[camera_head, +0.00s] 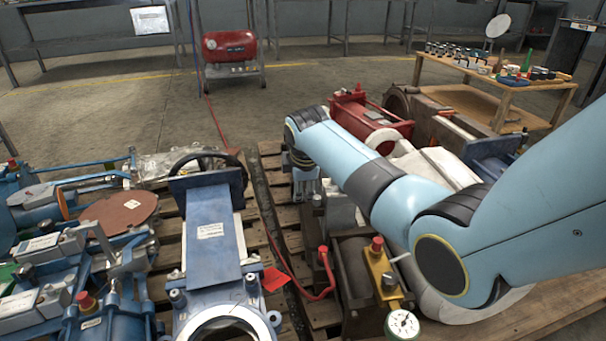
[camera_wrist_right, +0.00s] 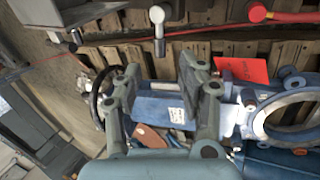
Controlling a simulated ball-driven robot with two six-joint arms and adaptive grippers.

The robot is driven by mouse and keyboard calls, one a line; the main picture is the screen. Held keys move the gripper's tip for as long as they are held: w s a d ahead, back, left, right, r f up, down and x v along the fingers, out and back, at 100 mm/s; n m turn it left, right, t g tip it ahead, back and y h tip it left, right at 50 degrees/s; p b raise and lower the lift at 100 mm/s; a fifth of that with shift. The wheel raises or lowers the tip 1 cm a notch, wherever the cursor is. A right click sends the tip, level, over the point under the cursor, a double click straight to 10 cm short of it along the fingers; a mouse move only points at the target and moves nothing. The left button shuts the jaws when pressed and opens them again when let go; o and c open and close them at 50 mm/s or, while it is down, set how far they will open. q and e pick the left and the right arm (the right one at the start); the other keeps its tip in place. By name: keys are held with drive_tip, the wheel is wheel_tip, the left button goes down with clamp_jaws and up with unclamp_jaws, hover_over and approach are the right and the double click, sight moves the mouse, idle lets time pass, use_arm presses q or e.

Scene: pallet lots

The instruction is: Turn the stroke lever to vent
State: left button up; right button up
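My right gripper (camera_head: 306,186) reaches down over the pallet's middle in the head view. In the right wrist view the right gripper (camera_wrist_right: 165,66) has its two fingers spread, with nothing held between them. A short silver lever with a rounded end (camera_wrist_right: 158,32) lies just beyond the fingertips, apart from them. A red-ended handle (camera_wrist_right: 258,12) lies at the upper right of that view; a red-topped handle (camera_head: 323,256) stands on the dark unit in the head view. I cannot tell which one is the stroke lever, and no vent marking is readable. My left gripper is not in view.
A blue valve (camera_head: 212,240) with a red tag (camera_head: 273,279) lies left of the gripper. A yellow block (camera_head: 381,272) and a gauge (camera_head: 402,324) stand in front. Blue machinery crowds the left; a red unit (camera_head: 372,120) sits behind.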

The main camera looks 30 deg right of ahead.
drive_tip(key=v, duration=0.5)
drive_tip(key=shift+s+a+r, duration=0.1)
drive_tip(key=shift+s+r, duration=0.05)
drive_tip(key=shift+r, duration=0.2)
